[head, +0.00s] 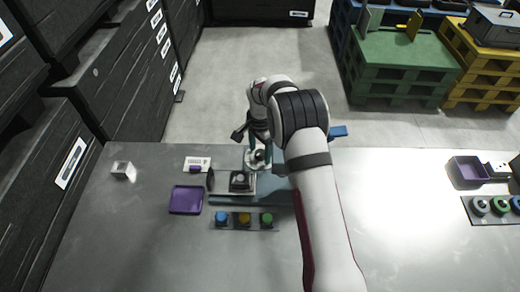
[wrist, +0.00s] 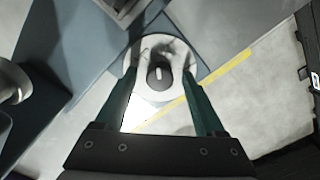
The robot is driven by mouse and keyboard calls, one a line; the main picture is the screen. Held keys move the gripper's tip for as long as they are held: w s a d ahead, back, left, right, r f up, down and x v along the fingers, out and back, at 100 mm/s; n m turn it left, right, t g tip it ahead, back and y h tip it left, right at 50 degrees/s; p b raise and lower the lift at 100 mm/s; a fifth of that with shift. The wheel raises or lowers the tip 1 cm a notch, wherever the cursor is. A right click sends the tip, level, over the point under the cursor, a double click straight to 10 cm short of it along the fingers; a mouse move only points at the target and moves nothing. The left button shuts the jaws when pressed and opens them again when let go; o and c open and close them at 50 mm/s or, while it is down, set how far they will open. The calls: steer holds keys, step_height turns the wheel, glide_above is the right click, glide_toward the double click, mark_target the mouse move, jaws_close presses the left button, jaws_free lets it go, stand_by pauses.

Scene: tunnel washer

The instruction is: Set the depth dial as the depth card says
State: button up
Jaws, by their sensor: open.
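The dial (wrist: 158,75) is a pale round disc with a dark oval knob that carries a short white mark, nearly upright in the wrist view. In the head view the dial (head: 257,160) sits behind the small machine and is partly hidden by my gripper. My gripper (wrist: 160,82) is open, with its two green fingers on either side of the knob. I cannot tell whether they touch it. A white card (head: 198,162) with small print and a purple mark lies left of the machine; it may be the depth card, but its print is too small to read.
A purple tray (head: 186,200) lies front left. Blue, yellow and green buttons (head: 244,219) line a front strip. A small metal block (head: 123,170) stands at the left. The table's front left is clear.

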jaws_close()
steer(key=shift+n, duration=0.4)
steer(key=n, duration=0.2)
steer(key=shift+n, duration=2.2)
jaws_free()
